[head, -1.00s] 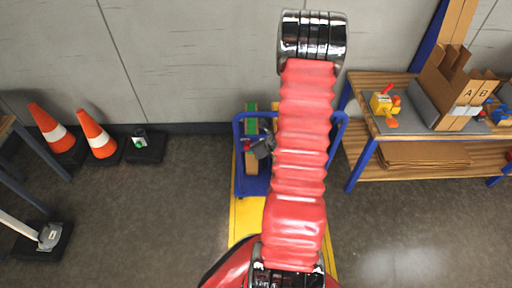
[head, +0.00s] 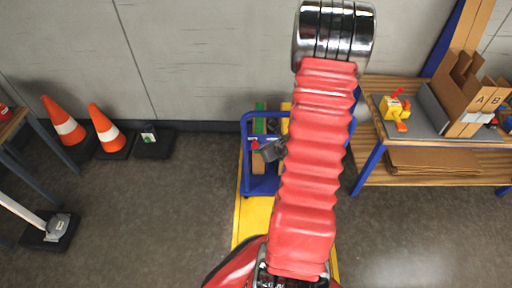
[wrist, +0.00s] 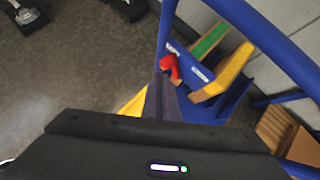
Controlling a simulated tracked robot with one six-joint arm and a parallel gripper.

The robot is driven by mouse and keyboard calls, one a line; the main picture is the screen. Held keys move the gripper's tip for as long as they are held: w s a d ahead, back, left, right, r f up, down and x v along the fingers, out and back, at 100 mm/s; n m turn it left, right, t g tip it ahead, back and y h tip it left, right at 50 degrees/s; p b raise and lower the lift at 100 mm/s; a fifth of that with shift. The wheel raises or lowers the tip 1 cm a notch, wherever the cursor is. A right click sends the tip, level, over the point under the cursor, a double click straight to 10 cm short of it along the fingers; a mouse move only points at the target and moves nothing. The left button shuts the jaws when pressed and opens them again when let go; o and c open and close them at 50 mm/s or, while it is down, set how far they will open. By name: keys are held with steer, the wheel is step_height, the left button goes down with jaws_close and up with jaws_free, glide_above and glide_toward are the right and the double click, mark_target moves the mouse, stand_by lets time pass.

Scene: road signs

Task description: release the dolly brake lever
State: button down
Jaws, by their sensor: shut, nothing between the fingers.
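The blue dolly (head: 262,186) stands on a yellow floor strip by the wall, partly hidden behind my red arm. It carries green, yellow and wooden pieces. Its red brake lever (head: 254,145) shows as a small red spot in the head view. In the wrist view the red lever (wrist: 170,67) stands on a blue part with pale labels, inside the blue rail. My gripper (head: 268,151) is grey and shut, just right of the lever in the head view. In the wrist view my gripper (wrist: 160,82) points at the lever's lower end. I cannot tell whether they touch.
A wooden workbench (head: 418,158) with a cardboard box (head: 474,100) and a yellow-and-red device (head: 396,107) stands at right. Two orange cones (head: 103,128) and a black base (head: 154,148) stand by the wall at left. The floor between is clear.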

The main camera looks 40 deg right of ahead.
steer(key=s+a+r, duration=0.1)
steer(key=a+r, duration=0.4)
steer(key=r, duration=0.1)
steer(key=shift+a, duration=0.3)
steer(key=shift+r, duration=0.1)
stand_by(0.6)
steer(key=s+a+r+n+g+y, duration=0.25)
steer(key=a+r+n, duration=0.25)
steer(key=a+n, duration=0.55)
steer(key=s+a+r+n+g+y, duration=0.1)
steer(key=a+r+n+y, duration=0.3)
steer(key=a+n, duration=0.6)
steer(key=s+a+r+n+h, duration=0.2)
steer(key=s+a+r+n, duration=0.1)
steer(key=r+n, duration=0.5)
steer(key=s+a+r+n+h, duration=0.3)
steer(key=a+r+n, duration=0.1)
steer(key=r+n, duration=0.4)
steer(key=shift+s+r+n+t, duration=0.15)
steer(key=shift+r+n+t, duration=0.25)
steer(key=shift+n, duration=0.15)
